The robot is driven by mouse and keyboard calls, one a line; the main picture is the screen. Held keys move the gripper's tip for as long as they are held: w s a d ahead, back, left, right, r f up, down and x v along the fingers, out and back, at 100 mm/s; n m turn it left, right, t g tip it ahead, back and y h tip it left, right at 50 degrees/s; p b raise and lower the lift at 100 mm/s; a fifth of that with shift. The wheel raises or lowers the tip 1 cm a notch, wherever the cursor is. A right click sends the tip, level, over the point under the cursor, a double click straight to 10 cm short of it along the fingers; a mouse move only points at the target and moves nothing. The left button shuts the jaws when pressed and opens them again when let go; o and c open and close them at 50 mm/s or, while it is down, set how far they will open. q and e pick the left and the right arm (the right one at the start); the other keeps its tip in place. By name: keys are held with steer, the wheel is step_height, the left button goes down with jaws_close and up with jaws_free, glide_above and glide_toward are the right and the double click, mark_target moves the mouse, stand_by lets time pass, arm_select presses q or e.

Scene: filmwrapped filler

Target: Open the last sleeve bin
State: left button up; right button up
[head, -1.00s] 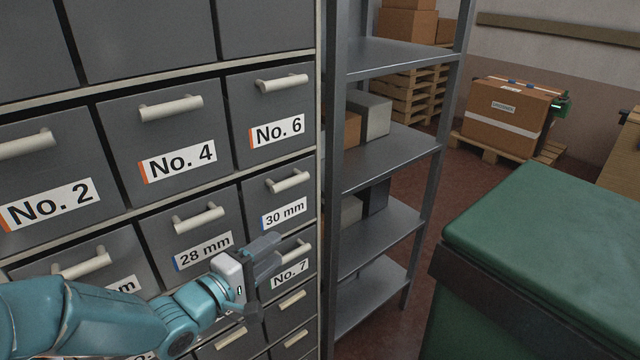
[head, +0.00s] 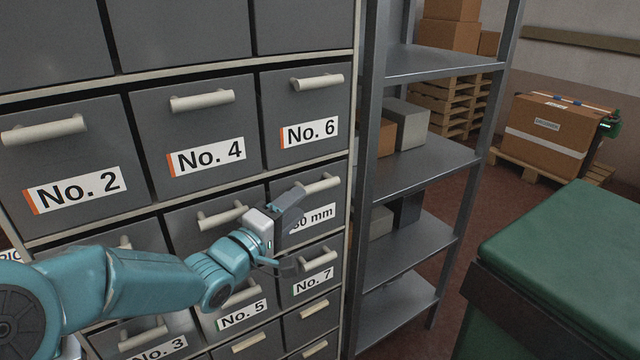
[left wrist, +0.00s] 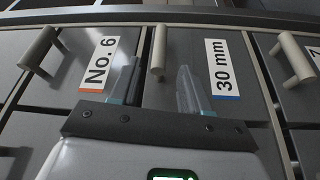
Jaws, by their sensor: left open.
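The 30 mm bin (head: 283,187) is a closed grey drawer with a pale bar handle (head: 322,184) and a blue-edged label, partly hidden behind my gripper. My left gripper (head: 298,230) is open and empty in front of this bin. In the left wrist view, the 30 mm handle (left wrist: 158,50) lies ahead of my left gripper (left wrist: 160,72), between the lines of its two fingers. I cannot tell any contact with it. The 30 mm label (left wrist: 222,68) shows beside one finger. My right gripper is not in view.
Closed drawers surround it: No. 6 (head: 271,100) above, No. 7 (head: 290,292) below, No. 4 (head: 150,112) and No. 2 (head: 100,118) to the left. A metal shelf (head: 425,165) stands right of the cabinet. A green box-like unit (head: 570,240) stands front right.

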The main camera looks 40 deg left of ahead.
mark_target(312, 193)
arm_select(q)
steer(key=w, duration=0.2)
steer(key=w+p, duration=0.1)
steer(key=w, duration=0.5)
steer(key=shift+w+d+r, duration=0.1)
steer(key=shift+w+r, duration=0.15)
steer(key=shift+r, duration=0.05)
jaws_close()
